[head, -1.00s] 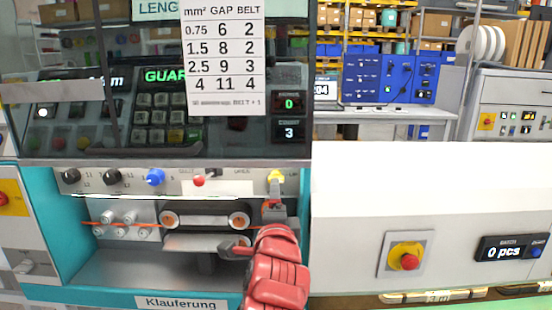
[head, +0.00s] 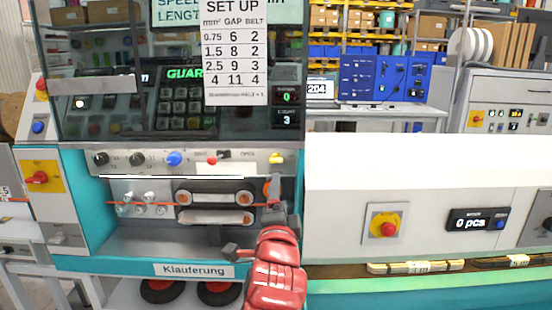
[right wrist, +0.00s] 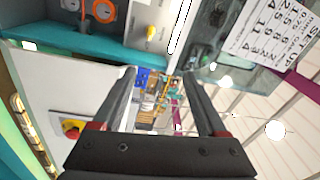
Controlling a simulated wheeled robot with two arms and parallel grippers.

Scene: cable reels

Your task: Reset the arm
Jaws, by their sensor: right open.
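My right arm (head: 275,265), red with dark grey parts, comes up from the bottom centre of the head view, in front of the right part of the cable machine (head: 150,248). Its jaws are hard to make out there. In the right wrist view my right gripper (right wrist: 160,75) is open, with two dark fingers well apart and nothing between them. The machine's yellow knob (right wrist: 151,34) shows beyond the fingers. My left gripper is in neither view.
The machine has a panel with a blue knob (head: 174,159) and rollers (head: 215,198) below it. A white cabinet on the right carries a red-yellow emergency button (head: 386,226) and a "0 pcs" counter (head: 469,222). Shelves with boxes (head: 398,18) stand far behind.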

